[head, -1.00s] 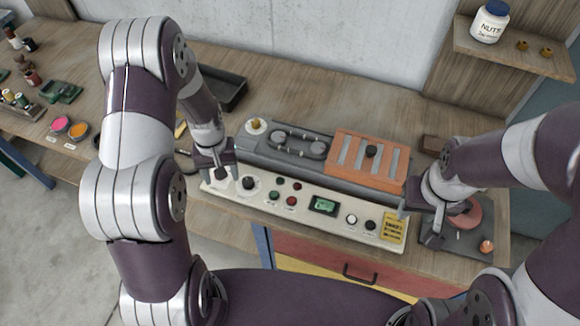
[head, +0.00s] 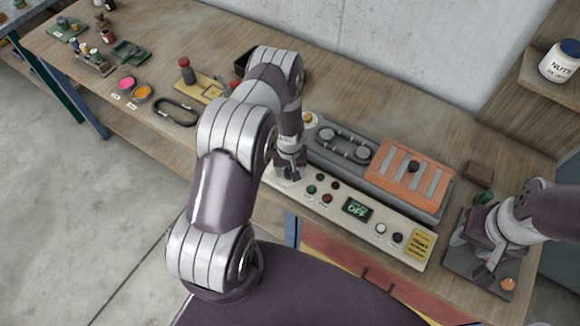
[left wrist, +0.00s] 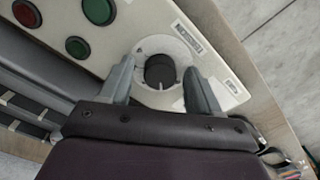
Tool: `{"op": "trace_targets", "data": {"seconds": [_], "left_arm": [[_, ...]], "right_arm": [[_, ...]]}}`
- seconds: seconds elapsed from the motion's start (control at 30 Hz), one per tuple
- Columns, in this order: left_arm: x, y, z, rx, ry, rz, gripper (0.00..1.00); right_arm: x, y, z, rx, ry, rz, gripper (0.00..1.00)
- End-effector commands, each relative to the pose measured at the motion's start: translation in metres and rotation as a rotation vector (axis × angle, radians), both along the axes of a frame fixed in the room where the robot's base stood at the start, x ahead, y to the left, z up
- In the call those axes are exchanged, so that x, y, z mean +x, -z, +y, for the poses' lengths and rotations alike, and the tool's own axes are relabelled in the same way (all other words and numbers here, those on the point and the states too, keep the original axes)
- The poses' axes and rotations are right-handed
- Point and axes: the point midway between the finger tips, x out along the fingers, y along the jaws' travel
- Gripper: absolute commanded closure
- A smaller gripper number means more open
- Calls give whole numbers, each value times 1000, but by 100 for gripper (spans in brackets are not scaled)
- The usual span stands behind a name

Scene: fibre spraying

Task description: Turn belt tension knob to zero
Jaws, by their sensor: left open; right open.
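A black knob (left wrist: 160,71) on a pale round dial shows in the left wrist view, on the cream control panel (left wrist: 130,30). My left gripper (left wrist: 158,76) is open, with one finger on each side of the knob; I cannot tell whether they touch it. In the head view, my left gripper (head: 289,166) is over the left end of the panel (head: 335,209) and hides the knob area. The panel display (head: 357,209) reads OFF in green. My right gripper (head: 487,262) is open and empty above a dark tray at the right.
Red and green buttons (head: 323,187) lie right of my left gripper. Behind the panel is a grey machine with an orange slotted cover (head: 410,172). The dark tray (head: 459,264) holds an orange piece (head: 508,284).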

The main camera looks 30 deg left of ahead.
Motion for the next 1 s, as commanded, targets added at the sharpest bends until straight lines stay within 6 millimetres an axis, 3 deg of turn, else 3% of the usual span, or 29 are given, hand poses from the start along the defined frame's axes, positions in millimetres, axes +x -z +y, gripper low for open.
{"op": "trace_targets", "data": {"seconds": [0.23, 0.4, 0.73, 1.0], "left_arm": [[0, 1, 0, 0, 0, 0, 40], [0, 1, 0, 0, 0, 0, 93], [0, 2, 0, 0, -38, -1, 93], [1, 4, 0, 1, -206, -2, 93]], "right_arm": [[0, 0, 0, 0, 0, 0, 57], [0, 0, 0, 0, 0, 0, 57], [0, 5, 0, 0, 0, 0, 57], [0, 22, 0, 0, 0, 0, 57]]}}
